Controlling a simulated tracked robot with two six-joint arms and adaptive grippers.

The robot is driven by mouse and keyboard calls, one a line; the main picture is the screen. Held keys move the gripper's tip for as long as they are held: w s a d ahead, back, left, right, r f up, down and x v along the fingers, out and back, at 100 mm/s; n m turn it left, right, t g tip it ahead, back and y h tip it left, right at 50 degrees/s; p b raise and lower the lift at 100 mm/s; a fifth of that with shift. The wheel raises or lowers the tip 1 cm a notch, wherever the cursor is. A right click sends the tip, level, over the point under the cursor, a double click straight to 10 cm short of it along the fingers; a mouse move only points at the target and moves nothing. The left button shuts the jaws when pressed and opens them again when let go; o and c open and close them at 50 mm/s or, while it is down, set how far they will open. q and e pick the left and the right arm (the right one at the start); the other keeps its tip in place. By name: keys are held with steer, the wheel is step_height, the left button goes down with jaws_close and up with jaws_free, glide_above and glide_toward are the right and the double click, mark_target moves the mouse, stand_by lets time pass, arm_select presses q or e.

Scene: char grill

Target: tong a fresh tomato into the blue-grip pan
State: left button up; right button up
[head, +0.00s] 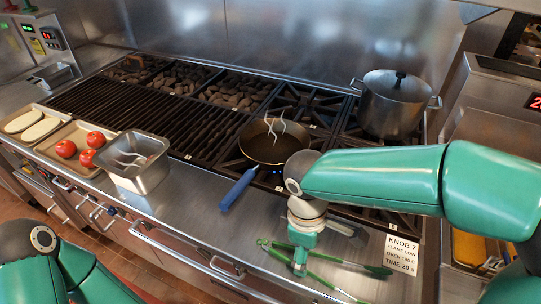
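Three red tomatoes (66,149) (95,140) (87,158) sit together on a tan tray (48,148) at the left. The blue-grip pan (262,150) stands on a burner in the middle, with wisps above it and its blue handle (238,189) pointing toward the front edge. Green-gripped tongs (338,260) lie spread on the steel counter at the front right. My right gripper (300,262) points down at the tongs, overlapping them in the picture. Its fingertips are unclear, so I cannot tell whether it touches or holds them. My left gripper is out of view; only its arm shows at bottom left.
A steel bin (140,168) with metal items inside stands right of the tomato tray. Another tray (30,124) holds pale pieces. A lidded pot (393,108) stands at the back right. A knob-and-time card (400,262) lies near the tongs. Counter between bin and pan handle is clear.

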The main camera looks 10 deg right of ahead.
steer(key=shift+d+f+b, duration=0.1)
steer(key=shift+f+b, duration=0.6)
steer(key=shift+f, duration=0.65)
steer(key=shift+s, duration=0.1)
steer(key=c, duration=0.7)
step_height(320, 180, up, 12)
steer(key=p, duration=1)
